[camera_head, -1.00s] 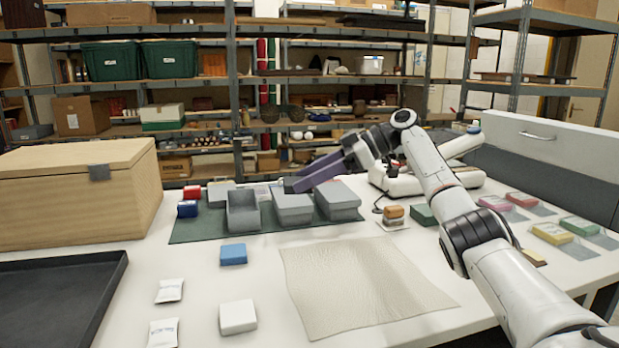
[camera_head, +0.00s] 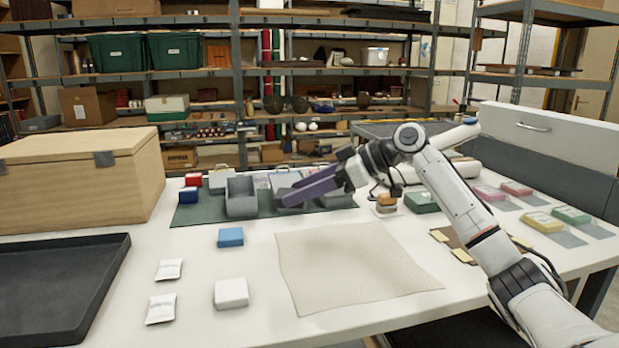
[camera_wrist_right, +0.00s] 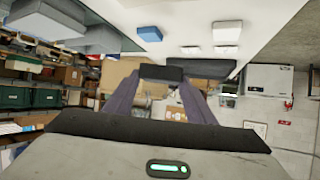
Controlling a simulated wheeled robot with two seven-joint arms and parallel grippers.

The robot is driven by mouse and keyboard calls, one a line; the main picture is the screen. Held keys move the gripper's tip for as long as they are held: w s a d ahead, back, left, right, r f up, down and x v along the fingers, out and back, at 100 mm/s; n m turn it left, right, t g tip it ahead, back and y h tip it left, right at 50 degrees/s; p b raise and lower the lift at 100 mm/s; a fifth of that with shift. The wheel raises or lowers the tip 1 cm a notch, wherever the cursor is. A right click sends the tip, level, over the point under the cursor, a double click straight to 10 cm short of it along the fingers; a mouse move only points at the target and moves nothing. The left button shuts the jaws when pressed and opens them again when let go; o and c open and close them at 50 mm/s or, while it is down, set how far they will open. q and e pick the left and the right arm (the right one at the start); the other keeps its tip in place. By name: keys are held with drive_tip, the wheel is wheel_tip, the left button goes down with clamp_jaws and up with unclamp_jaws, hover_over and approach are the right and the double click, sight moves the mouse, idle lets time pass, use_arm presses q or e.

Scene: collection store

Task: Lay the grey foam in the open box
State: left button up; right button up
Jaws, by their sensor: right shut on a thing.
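My right gripper (camera_head: 284,199) is shut on a small dark grey block, which looks like the grey foam (camera_wrist_right: 160,73), held between its purple-grey fingertips in the wrist view. In the head view the fingers point left, and the foam is hard to make out there. The open grey box (camera_head: 240,205) stands just left of the fingertips, its top open. The fingers overlap a lidded grey box (camera_head: 291,208) beside it and partly hide it. My left gripper is not in view.
Another grey box (camera_head: 338,201) stands to the right on the dark green mat (camera_head: 188,216). A wooden chest (camera_head: 75,190) and a black tray (camera_head: 112,262) are at left. A blue block (camera_head: 230,237), white block (camera_head: 231,293), packets (camera_head: 160,309) and beige cloth (camera_head: 350,270) lie in front.

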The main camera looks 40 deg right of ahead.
drive_tip(key=s+a+f+m+h, duration=0.2)
drive_tip(key=s+a+f, duration=0.1)
drive_tip(key=a, duration=0.4)
drive_tip(key=s+a+f+m+t+h, duration=0.1)
drive_tip(key=s+a+f+m+h, duration=0.1)
drive_tip(key=a, duration=0.5)
drive_tip(key=s+a+f+m+t+h, duration=0.1)
drive_tip(key=s+a+f, duration=0.3)
drive_tip(key=a, duration=0.4)
drive_tip(key=shift+s+f+m+h, duration=0.15)
drive_tip(key=shift+f+m+h, duration=0.1)
drive_tip(key=shift+m+h, duration=0.35)
drive_tip(key=shift+s+a+f+m+h, duration=0.15)
drive_tip(key=shift+s+a+f+m, duration=0.1)
drive_tip(key=shift+a, duration=0.3)
drive_tip(key=shift+s+a+f+m+h, duration=0.15)
drive_tip(key=shift+a+f, duration=0.1)
drive_tip(key=shift+a, duration=0.25)
drive_tip(key=shift+a+r, duration=0.15)
drive_tip(key=shift+a, duration=0.1)
drive_tip(key=shift+d, duration=0.25)
